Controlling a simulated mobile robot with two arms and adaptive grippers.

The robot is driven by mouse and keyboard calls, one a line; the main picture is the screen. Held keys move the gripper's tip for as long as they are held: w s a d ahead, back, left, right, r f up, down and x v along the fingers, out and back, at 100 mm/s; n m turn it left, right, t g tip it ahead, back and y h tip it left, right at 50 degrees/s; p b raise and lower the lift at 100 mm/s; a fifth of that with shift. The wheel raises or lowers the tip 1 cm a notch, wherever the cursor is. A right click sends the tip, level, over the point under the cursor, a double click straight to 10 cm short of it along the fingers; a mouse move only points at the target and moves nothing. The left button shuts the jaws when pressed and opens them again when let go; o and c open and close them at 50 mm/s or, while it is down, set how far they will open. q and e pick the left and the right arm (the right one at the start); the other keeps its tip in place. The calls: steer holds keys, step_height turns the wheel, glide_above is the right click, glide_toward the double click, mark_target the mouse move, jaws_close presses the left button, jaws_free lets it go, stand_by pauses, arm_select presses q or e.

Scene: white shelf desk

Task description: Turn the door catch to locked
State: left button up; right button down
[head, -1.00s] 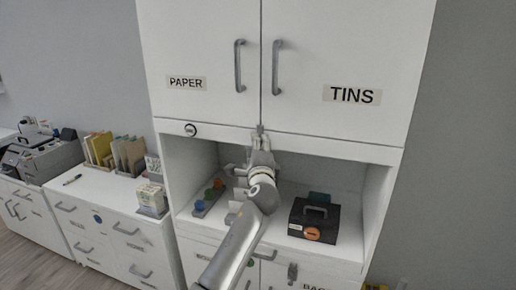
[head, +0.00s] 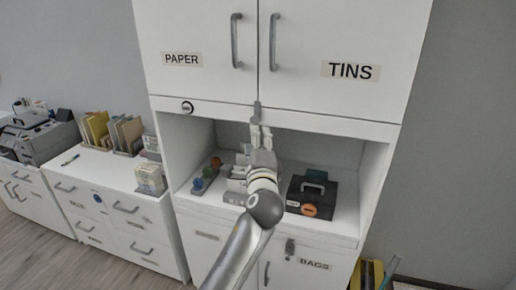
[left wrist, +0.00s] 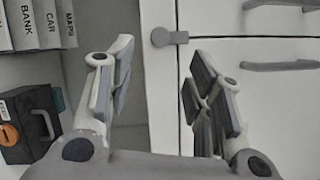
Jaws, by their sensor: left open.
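The door catch (head: 257,112) is a small grey piece on the white rail under the two upper doors, at their seam. In the left wrist view the catch (left wrist: 164,38) shows a round end on the rail and a short bar reaching over the door edge, in line with the seam. My left gripper (head: 261,131) is just below the catch in the head view. In the left wrist view its two fingers (left wrist: 160,62) are spread wide and empty, with the catch beyond the gap between them. I see no contact. My right gripper is not in view.
Vertical handles (head: 236,41) and (head: 273,42) stand out from the doors above. Below is an open shelf (head: 336,220) with a black box (head: 310,196) and coloured knobs (head: 207,173). Another catch (head: 290,248) is on the lower doors. A low cabinet (head: 130,215) stands left.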

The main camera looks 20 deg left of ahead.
arm_select(q)
steer(key=shift+v, duration=1.25)
steer(key=shift+f, duration=0.15)
step_height(320, 180, down, 29)
steer(key=d+g+h, duration=0.2)
steer(key=g+h, duration=0.2)
steer(key=s+f+n+g, duration=0.1)
steer(key=s+f+g, duration=0.1)
steer(key=s+f, duration=0.35)
steer(key=s+a+f+n+g+h, duration=0.1)
steer(key=s+f+n, duration=0.15)
steer(key=f, duration=0.65)
steer(key=s+f+n+g, duration=0.15)
steer(key=s+f, duration=0.25)
steer(key=f, duration=0.4)
steer(key=s+a+f+n+g+b, duration=0.1)
steer(key=s+f+n+g, duration=0.1)
steer(key=s+f, duration=0.65)
steer(key=s+a+f+n+g+h, duration=0.15)
steer(key=s+f, duration=0.45)
steer(key=s, duration=0.6)
steer(key=s+a+f+n+g+b, duration=0.1)
steer(key=s+a+f+n+g, duration=0.15)
steer(key=s+f, duration=0.65)
steer(key=s+a+f+n+g, duration=0.1)
steer(key=s+n+g, duration=0.1)
steer(key=s, duration=1.4)
steer(key=shift+s+a+f+n, duration=0.2)
steer(key=shift+s+a+n, duration=0.2)
steer(key=shift+n, duration=0.2)
